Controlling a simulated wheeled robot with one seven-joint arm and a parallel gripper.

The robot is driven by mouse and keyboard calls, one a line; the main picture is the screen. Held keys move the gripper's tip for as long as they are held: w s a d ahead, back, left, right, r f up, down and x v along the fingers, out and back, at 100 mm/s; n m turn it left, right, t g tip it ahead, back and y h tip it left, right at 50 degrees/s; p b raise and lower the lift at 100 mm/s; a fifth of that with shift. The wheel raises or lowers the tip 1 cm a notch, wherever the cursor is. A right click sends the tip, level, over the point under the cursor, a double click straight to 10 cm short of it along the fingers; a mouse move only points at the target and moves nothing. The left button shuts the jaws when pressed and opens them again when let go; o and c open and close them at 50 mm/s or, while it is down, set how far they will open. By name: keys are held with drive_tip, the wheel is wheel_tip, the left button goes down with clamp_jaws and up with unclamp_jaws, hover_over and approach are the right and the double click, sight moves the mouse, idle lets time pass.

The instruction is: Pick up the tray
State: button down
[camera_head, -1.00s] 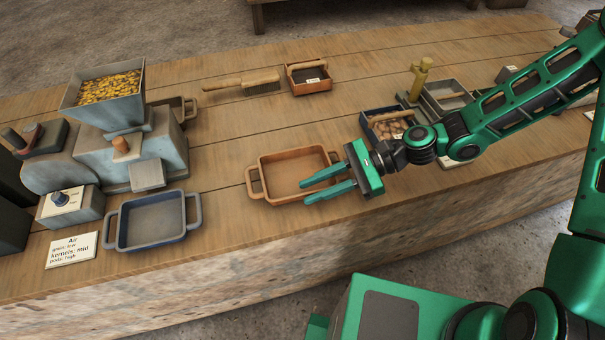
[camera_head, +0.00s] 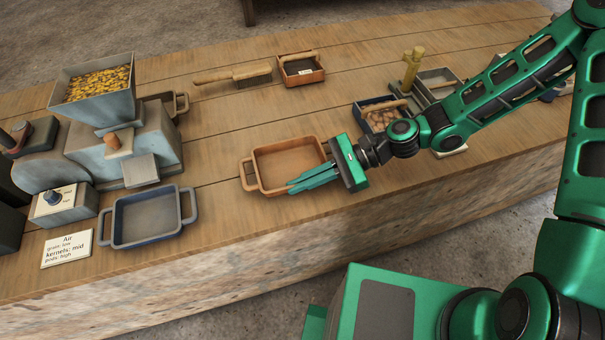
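An orange-brown tray (camera_head: 262,179) with a loop handle on its left end lies flat on the wooden bench near the middle. My gripper (camera_head: 290,187) points left across the tray's right front part. Its two fingers look close together and overlap the tray's inside and front rim in the picture. I cannot tell whether they touch the tray or are above it. The tray's right end and any handle there are hidden behind the gripper. A second, blue-grey tray (camera_head: 146,218) with two handles lies at the left, below the machine's chute.
A grey machine (camera_head: 110,155) with a hopper of kernels (camera_head: 98,84) stands at the left. An air sign (camera_head: 67,248) lies in front of it. A brush (camera_head: 230,76) and a small brown box (camera_head: 301,70) lie behind. A blue box (camera_head: 378,115) is at the right.

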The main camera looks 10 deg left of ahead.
drive_tip(key=shift+r, duration=0.45)
wheel_tip(320, 180, up, 4)
drive_tip(key=shift+a+f, duration=0.1)
drive_tip(key=shift+f, duration=0.1)
drive_tip(key=s+a+r, duration=0.6)
drive_tip(key=s+a, duration=0.2)
drive_tip(key=shift+r, duration=0.25)
drive_tip(key=shift+s+a, duration=0.1)
drive_tip(key=shift+s, duration=0.1)
